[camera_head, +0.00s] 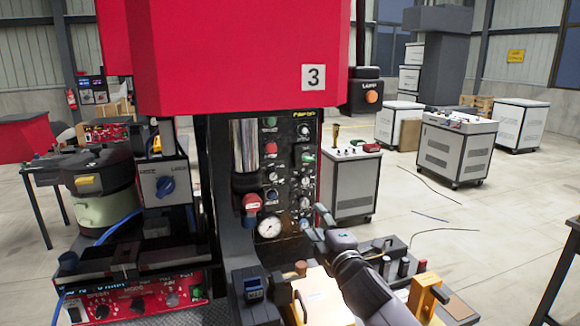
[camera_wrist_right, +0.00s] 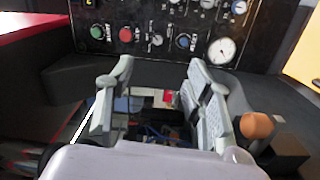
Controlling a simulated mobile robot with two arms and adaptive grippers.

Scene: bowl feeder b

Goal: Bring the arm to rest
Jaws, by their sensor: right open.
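My right arm (camera_head: 365,282) comes in from the lower right in the head view and reaches toward the machine's black control panel (camera_head: 285,170). My left gripper is not in view.
A red machine head marked 3 (camera_head: 220,60) hangs above the panel. A bench with blocks and a yellow bracket (camera_head: 428,290) lies under and beside my arm. A feeder bowl (camera_head: 105,190) and a red control box (camera_head: 140,303) are at left. Open floor (camera_head: 450,230) lies to the right.

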